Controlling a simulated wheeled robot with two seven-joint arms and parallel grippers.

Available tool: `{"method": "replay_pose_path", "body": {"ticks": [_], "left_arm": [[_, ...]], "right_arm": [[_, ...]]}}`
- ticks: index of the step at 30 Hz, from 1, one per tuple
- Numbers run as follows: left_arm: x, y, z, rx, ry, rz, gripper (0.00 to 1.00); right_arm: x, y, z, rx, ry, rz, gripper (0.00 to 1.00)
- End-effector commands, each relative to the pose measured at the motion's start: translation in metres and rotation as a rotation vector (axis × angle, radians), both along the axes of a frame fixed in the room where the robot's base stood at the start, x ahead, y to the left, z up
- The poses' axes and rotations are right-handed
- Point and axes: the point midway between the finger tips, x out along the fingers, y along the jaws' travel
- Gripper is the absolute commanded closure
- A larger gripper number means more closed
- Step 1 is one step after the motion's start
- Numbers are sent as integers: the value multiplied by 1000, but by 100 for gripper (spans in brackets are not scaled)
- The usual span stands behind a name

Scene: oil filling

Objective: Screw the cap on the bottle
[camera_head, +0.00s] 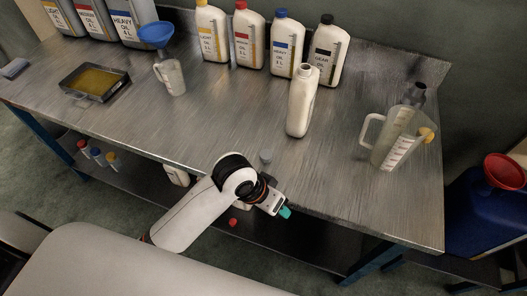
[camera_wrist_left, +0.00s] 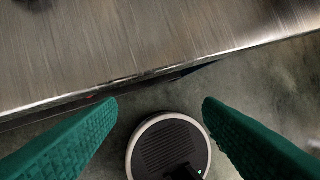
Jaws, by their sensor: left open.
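An open white bottle (camera_head: 301,103) with a bare neck stands upright on the metal table (camera_head: 225,120), right of centre. My right gripper is not in view.
Several labelled oil bottles (camera_head: 247,40) line the table's back. A measuring jug (camera_head: 396,142) stands at right, a smaller jug (camera_head: 174,78) with a blue funnel (camera_head: 156,34) at left, beside a tray (camera_head: 68,82). The table's middle is clear. A red funnel (camera_head: 505,171) is far right.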

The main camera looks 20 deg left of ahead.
Motion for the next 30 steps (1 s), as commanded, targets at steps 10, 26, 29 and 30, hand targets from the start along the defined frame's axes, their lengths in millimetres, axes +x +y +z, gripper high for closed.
{"method": "replay_pose_path", "body": {"ticks": [10, 26, 29, 30], "left_arm": [[46, -14, 22, 42, 76, -42, 39], [129, 41, 90, 254, 250, 181, 39], [138, 52, 102, 275, 267, 231, 39], [140, 55, 106, 281, 274, 246, 39]], "right_arm": [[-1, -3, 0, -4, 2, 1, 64], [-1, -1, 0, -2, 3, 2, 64], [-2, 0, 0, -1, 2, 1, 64], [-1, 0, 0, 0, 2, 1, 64]]}}
